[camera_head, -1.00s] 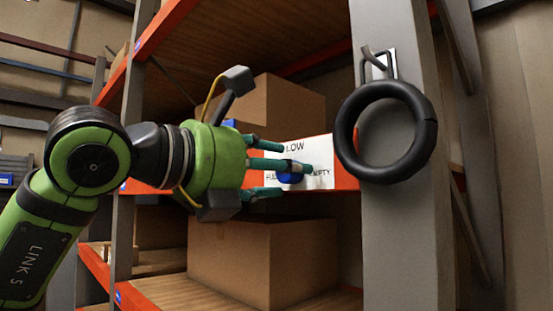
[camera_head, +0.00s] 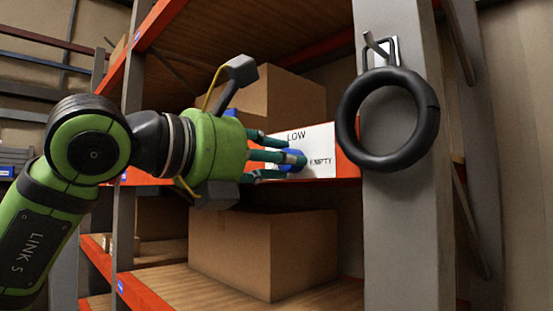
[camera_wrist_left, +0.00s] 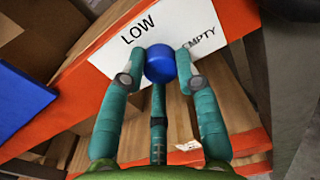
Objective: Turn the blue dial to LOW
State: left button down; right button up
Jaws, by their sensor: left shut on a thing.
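The blue dial (camera_head: 294,158) sits on a white label plate (camera_head: 322,143) on the orange shelf beam. The label reads LOW above the dial and EMPTY to its right; its left part is hidden behind my fingers. My left gripper (camera_head: 284,157) reaches in from the left with its teal fingers shut on the dial. In the left wrist view the dial (camera_wrist_left: 160,62) lies between the fingertips (camera_wrist_left: 160,72). The word LOW shows to its upper left and EMPTY to its right. I cannot make out a pointer mark on the dial. My right gripper is not in view.
A black ring (camera_head: 387,119) hangs from a hook on the grey post (camera_head: 402,220), right of the dial. Cardboard boxes stand on the shelf above (camera_head: 280,95) and below (camera_head: 262,250) the beam. A blue object (camera_wrist_left: 18,100) is at the left in the wrist view.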

pick_arm(q)
jog(key=shift+r, duration=0.15)
jog(key=m, duration=1)
jog(key=shift+s+m, duration=0.1)
jog(key=shift+m, duration=0.3)
dwell(0.4)
jog(key=c, duration=0.9)
grip_release()
jog(key=shift+d, duration=0.1)
